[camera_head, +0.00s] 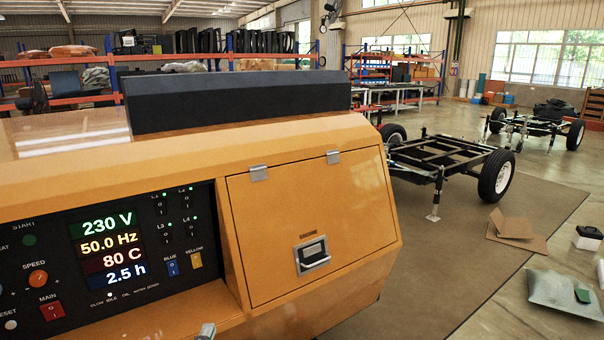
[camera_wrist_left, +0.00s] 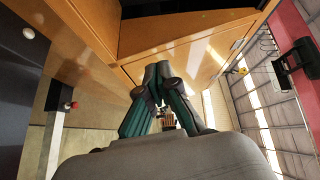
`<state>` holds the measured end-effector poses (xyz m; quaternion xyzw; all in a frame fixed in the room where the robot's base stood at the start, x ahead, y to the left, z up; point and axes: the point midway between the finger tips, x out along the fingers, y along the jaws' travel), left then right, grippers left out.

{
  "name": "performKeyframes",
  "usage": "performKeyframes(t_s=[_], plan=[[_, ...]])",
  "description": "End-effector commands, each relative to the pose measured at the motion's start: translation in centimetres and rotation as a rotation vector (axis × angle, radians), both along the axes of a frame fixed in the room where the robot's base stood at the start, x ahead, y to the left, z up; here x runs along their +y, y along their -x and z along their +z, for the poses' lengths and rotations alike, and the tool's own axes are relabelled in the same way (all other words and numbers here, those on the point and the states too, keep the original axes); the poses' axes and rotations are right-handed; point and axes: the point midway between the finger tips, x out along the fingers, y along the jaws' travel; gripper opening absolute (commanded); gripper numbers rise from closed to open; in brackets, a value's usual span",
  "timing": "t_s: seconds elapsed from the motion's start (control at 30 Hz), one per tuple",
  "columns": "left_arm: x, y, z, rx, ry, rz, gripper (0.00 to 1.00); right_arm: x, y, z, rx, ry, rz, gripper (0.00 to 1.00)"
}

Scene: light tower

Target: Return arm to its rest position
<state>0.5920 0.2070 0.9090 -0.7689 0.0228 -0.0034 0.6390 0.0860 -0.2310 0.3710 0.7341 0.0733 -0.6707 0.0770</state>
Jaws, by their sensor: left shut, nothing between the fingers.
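The orange light tower cabinet (camera_head: 110,170) fills the left and middle of the head view. Its control panel (camera_head: 110,250) shows lit readings of 230 V, 50.0 Hz, 80 C and 2.5 h. The engine door (camera_head: 310,220) with its latch handle (camera_head: 312,254) is closed. Only a small grey tip of my left gripper (camera_head: 207,330) shows at the bottom edge of the head view. In the left wrist view my left gripper (camera_wrist_left: 158,85) is shut and empty, in front of an orange cabinet surface (camera_wrist_left: 190,55). My right gripper is in neither view.
Wheeled trailer frames (camera_head: 440,155) stand on the floor behind and to the right of the cabinet. Flattened cardboard (camera_head: 515,230) and a grey bag (camera_head: 565,292) lie at the right. Shelving racks line the back. The brown mat (camera_head: 460,250) right of the cabinet has free room.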

Motion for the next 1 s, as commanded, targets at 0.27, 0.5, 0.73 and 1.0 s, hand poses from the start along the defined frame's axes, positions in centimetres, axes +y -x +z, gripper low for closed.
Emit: performKeyframes(t_s=[0.27, 0.5, 0.73, 1.0], plan=[[2.4, 5.6, -3.7, 0.213, 0.326, 0.219, 0.0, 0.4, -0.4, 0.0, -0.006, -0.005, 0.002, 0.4], [3.4, 15.0, -8.9, 0.541, 0.675, 0.476, 0.0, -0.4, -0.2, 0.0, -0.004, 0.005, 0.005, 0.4], [2.3, 23.3, -11.3, 0.811, 0.879, 0.644, 0.0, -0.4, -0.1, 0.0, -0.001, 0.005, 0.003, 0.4], [0.6, 30.7, -11.7, 1.049, 1.003, 0.764, 0.0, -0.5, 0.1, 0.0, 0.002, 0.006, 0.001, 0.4]])
